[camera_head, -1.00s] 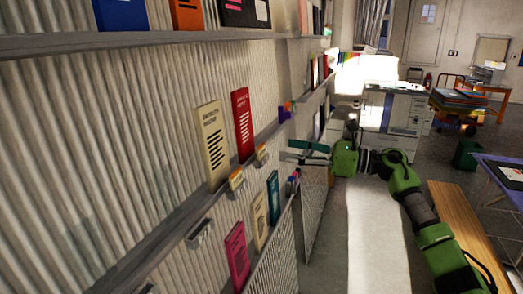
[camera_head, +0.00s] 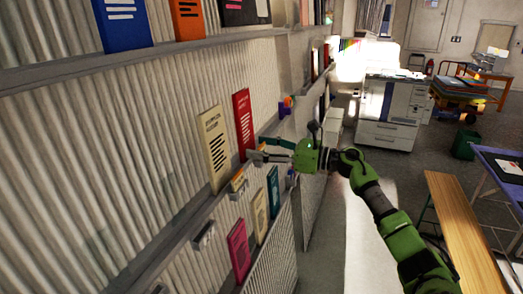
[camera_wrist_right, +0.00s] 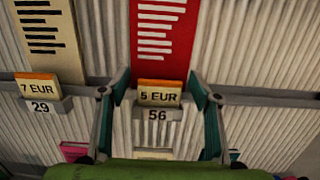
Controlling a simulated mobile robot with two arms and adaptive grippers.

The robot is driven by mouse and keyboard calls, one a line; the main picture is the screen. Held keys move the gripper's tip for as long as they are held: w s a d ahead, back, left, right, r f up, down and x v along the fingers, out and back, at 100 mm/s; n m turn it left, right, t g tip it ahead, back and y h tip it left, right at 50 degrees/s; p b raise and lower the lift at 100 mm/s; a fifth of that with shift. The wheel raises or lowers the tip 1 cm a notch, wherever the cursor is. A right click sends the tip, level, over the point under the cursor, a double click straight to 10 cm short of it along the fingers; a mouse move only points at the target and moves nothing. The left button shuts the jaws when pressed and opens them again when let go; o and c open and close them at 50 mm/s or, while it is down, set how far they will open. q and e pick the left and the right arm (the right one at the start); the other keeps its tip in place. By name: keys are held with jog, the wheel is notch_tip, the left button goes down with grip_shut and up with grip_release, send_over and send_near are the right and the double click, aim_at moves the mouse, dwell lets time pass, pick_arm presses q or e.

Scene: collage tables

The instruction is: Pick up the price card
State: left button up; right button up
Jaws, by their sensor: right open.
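In the right wrist view, an orange-and-cream price card reading 5 EUR (camera_wrist_right: 159,94) stands in a small grey holder (camera_wrist_right: 157,112) marked 56, below a red leaflet (camera_wrist_right: 162,40). My right gripper (camera_wrist_right: 160,100) is open, with one finger on each side of this card and a gap on both sides. A second price card, 7 EUR (camera_wrist_right: 38,86), stands to the left in a holder marked 29; it also shows in the head view (camera_head: 237,181). In the head view my right gripper (camera_head: 256,148) reaches the shelf rail and hides the 5 EUR card. My left gripper is not seen.
A cream leaflet (camera_head: 214,145) and the red leaflet (camera_head: 243,122) lean on the corrugated wall above the ledge. More leaflets, such as a pink one (camera_head: 239,250), stand below. A wooden bench (camera_head: 463,225) is at right. The aisle floor beside the wall is clear.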

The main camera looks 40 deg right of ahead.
jog(key=c, duration=0.9)
jog(key=shift+r+b, duration=0.8)
jog(key=shift+b, duration=0.05)
jog(key=shift+s+d+r+b, duration=1.1)
jog(key=shift+s+r+b, duration=0.25)
jog(key=shift+s+r, duration=0.65)
jog(key=shift+s+d+r+b, duration=1.05)
jog(key=shift+s+r+b, duration=0.25)
jog(key=shift+s+r, duration=0.7)
jog(key=shift+s+d+r+b, duration=1.25)
jog(key=shift+s+r, duration=0.45)
jog(key=shift+s, duration=0.55)
jog(key=shift+a, duration=0.15)
